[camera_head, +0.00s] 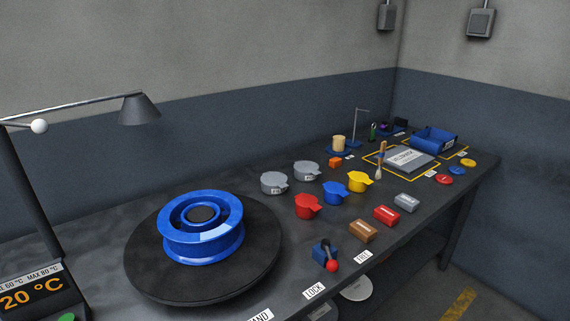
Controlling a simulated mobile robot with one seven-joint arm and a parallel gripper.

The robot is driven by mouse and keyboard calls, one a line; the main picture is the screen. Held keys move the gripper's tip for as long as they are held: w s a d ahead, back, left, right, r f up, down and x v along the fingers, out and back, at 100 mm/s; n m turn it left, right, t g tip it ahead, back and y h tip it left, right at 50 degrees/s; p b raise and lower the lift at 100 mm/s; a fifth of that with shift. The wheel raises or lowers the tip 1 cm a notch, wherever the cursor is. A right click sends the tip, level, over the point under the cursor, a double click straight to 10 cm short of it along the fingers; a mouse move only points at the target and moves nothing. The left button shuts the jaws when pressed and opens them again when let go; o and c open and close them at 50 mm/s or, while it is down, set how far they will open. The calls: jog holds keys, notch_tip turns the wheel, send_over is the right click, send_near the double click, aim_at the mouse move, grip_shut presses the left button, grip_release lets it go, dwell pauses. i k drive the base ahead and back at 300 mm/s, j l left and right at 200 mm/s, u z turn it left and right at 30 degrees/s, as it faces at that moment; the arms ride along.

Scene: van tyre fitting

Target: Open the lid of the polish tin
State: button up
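Several round lidded pots with side tabs stand mid-table: a grey pot (273,184), a second grey pot (306,171), a red pot (307,207), a blue pot (335,193) and a yellow pot (358,182). All look covered. Their labels are too small to read, so I cannot tell which, if any, is the polish tin. Small flat discs in red (443,179), blue (457,170) and yellow (468,162) lie at the far right. My gripper is not in view.
A blue wheel (178,245) lies on a large black turntable (150,280). A red-knobbed lever (331,265) sits at the front edge near brown (363,231), red (387,215) and grey (406,202) blocks. A brush (380,160), grey plate (408,158) and blue tray (434,139) stand behind. A lamp (139,108) overhangs the left.

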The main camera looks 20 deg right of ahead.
aim_at(305, 166)
jog(key=l+u, duration=0.3)
jog(key=l, duration=0.2)
jog(key=l+u, duration=0.3)
jog(key=l, duration=0.2)
jog(key=l+u, duration=0.3)
jog(key=l, duration=0.75)
jog(key=k+l, duration=0.1)
jog(key=l, duration=0.4)
jog(key=k+l, duration=0.1)
jog(key=l, duration=0.9)
jog(key=k+l, duration=0.15)
jog(key=l, duration=0.35)
jog(key=i, duration=1)
